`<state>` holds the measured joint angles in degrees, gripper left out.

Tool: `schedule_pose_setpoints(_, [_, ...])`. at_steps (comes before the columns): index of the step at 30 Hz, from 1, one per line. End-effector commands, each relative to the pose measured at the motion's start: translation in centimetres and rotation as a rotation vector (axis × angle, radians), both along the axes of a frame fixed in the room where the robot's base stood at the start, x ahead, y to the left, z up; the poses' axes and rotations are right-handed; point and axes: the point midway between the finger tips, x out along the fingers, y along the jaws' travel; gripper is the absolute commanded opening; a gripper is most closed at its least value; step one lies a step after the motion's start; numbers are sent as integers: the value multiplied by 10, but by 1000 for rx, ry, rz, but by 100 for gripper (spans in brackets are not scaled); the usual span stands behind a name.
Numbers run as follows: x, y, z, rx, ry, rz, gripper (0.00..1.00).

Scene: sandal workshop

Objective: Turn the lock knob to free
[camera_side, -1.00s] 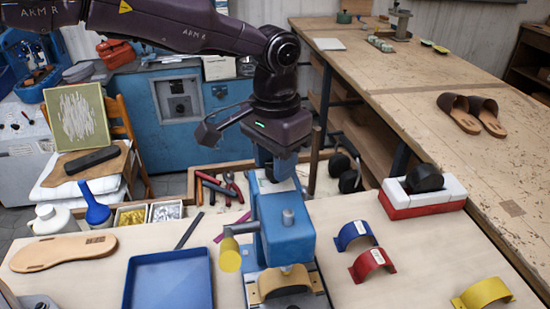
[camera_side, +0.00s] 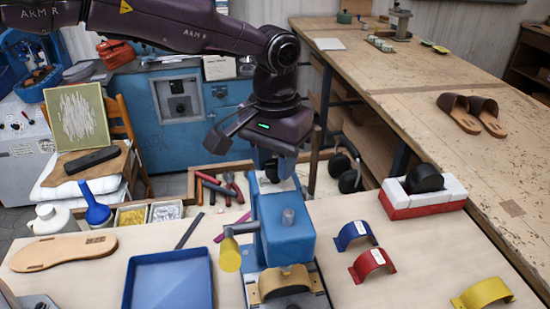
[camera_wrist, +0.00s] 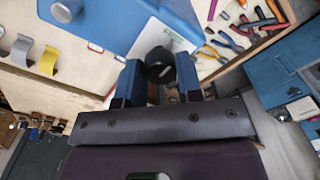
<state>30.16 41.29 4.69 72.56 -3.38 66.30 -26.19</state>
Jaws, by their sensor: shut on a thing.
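The black lock knob (camera_wrist: 159,66) sits at the back of the blue press (camera_side: 286,238), beside a white plate. My gripper (camera_wrist: 160,72) is shut on the knob, with one blue finger on each side of it in the wrist view. In the side view, my gripper (camera_side: 276,168) reaches down behind the press head, and the knob is partly hidden by the fingers. The press has a yellow-ended handle (camera_side: 229,254) at its left and a tan curved piece (camera_side: 284,283) at its base.
A blue tray (camera_side: 170,282) and a tan sole (camera_side: 62,250) lie left of the press. Blue (camera_side: 354,235), red (camera_side: 371,265) and yellow (camera_side: 483,293) arched pieces lie to the right. A tool tray with pliers stands behind.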

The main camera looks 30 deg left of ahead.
Motion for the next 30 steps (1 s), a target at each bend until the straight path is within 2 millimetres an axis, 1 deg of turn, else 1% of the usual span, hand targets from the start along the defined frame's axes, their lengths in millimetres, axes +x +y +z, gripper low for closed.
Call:
schedule_pose_setpoints(1, [0, 0, 2, 0, 0, 1, 38])
schedule_pose_setpoints(2, [0, 0, 2, 0, 0, 1, 45])
schedule_pose_setpoints(3, [0, 0, 2, 0, 0, 1, 54])
schedule_pose_setpoints(4, [0, 0, 2, 0, 0, 1, 59])
schedule_pose_setpoints(12, [0, 0, 2, 0, 0, 0, 59])
schedule_pose_setpoints(14, [0, 0, 4, -1, -1, -1, 59])
schedule_pose_setpoints(16, [0, 0, 11, -1, -2, -1, 59])
schedule_pose_setpoints(20, [1, 0, 34, -2, -5, -1, 59])
schedule_pose_setpoints(27, [1, 0, 88, -3, -5, 0, 59])
schedule_pose_setpoints(30, [0, 0, 106, -2, -4, 0, 59])
